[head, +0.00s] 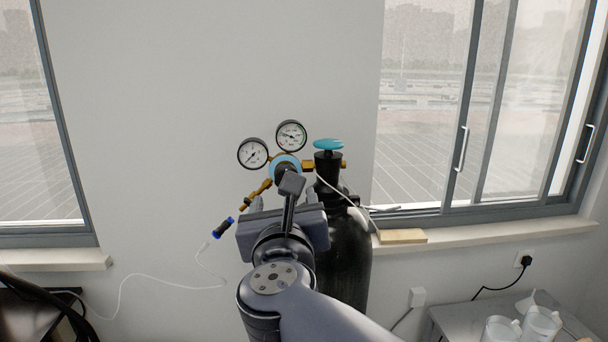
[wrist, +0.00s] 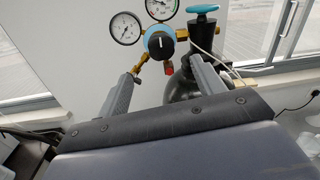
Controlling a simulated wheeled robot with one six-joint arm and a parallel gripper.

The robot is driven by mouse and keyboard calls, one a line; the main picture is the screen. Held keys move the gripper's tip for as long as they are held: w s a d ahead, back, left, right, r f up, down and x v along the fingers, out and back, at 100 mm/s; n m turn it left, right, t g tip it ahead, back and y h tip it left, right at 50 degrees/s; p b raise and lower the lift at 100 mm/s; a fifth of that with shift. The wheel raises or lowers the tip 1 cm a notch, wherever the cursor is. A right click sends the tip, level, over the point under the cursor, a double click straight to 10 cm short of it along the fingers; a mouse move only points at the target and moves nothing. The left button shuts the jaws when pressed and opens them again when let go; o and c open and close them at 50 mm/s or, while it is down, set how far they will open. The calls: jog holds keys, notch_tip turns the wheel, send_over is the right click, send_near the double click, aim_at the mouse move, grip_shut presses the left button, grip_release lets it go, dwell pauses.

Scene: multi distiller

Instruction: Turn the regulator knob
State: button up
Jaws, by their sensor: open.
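The regulator knob (wrist: 160,45) is black with a light blue ring around it. In the wrist view it sits at the top middle, below two round gauges. In the head view my arm hides most of it, and part of its blue ring (head: 285,161) shows. My gripper (wrist: 160,82) is open. In the wrist view its two fingers stand apart, one lower left of the knob and one lower right. Nothing is between them. I cannot tell the exact distance from fingertips to knob.
A black gas cylinder (head: 345,260) with a teal valve wheel (head: 328,144) stands right of the regulator. Gauges (head: 253,154) (head: 291,136) sit above. A blue and black hose fitting (head: 222,228) hangs at left with a thin white hose. A window sill (head: 480,232) is at right.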

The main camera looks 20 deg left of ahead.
aim_at(279, 172)
jog(key=p+x, duration=0.1)
jog(key=x, duration=0.9)
jog(key=shift+p, duration=0.3)
jog(key=shift+c, duration=0.2)
jog(key=c, duration=0.9)
